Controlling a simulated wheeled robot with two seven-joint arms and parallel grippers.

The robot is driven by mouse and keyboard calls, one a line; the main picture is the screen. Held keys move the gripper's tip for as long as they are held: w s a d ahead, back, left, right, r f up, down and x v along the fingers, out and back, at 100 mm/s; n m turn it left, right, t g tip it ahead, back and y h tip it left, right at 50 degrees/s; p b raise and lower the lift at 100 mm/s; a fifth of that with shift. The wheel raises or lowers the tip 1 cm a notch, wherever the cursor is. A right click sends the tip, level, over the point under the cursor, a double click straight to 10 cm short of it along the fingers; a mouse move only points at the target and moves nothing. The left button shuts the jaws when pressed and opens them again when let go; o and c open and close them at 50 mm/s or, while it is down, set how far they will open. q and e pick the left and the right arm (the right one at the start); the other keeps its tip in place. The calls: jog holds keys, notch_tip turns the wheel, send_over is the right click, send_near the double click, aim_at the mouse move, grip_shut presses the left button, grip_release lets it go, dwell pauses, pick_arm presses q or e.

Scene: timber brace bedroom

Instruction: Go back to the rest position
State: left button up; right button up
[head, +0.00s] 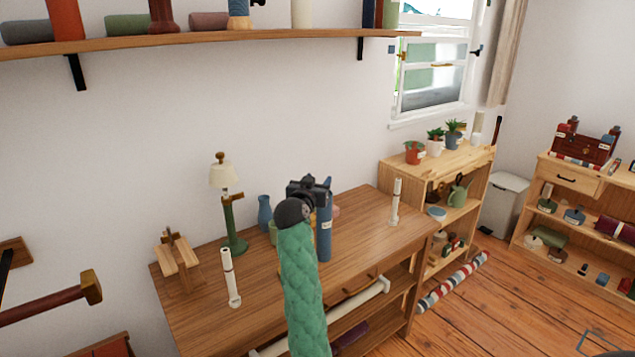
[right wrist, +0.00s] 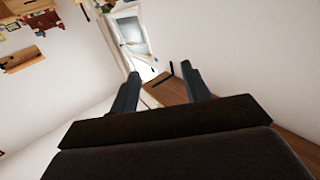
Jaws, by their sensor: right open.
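My right arm, in a green quilted sleeve, rises from the bottom of the head view. Its black gripper (head: 310,190) is above the wooden desk (head: 360,235), in front of the back wall. In the right wrist view the two fingers of my right gripper (right wrist: 163,88) stand well apart with nothing between them. The wall, the window and part of a wooden surface show beyond them. A blue upright cylinder (head: 325,235) appears right beside the gripper in the head view. I cannot tell whether they touch. My left gripper is not in view.
A green lamp (head: 233,220), a white candlestick-like post (head: 230,278) and another post (head: 396,202) stand on the desk. A wall shelf (head: 200,37) runs above. A low shelf with potted plants (head: 436,142) stands right of the desk. Open wooden floor (head: 480,310) lies at the right.

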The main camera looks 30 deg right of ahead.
dwell(0.4)
jog(key=s+a+f+n+y, duration=0.3)
jog(key=a+f+n+y, duration=0.45)
jog(key=a, duration=0.55)
jog(key=s+a+f+n+g+y, duration=0.1)
jog(key=s+a+f+g+y, duration=0.15)
jog(key=s+a+f, duration=0.35)
jog(key=s+a+f+n+g+y, duration=0.1)
jog(key=s+a+f+y, duration=0.25)
jog(key=f, duration=0.45)
jog(key=s+a+f+g, duration=0.2)
jog(key=s+f, duration=0.6)
jog(key=s, duration=0.4)
jog(key=s+a+f+n+g+y, duration=0.1)
jog(key=s+a+f+g, duration=0.1)
jog(key=s+f, duration=0.6)
jog(key=s+a+f+n+g, duration=0.1)
jog(key=s+a+f, duration=0.3)
jog(key=s+f, duration=0.5)
jog(key=s+g, duration=0.1)
jog(key=s, duration=0.6)
jog(key=shift+s+a+g, duration=0.3)
jog(key=shift+s+g, duration=0.05)
jog(key=shift+s, duration=0.05)
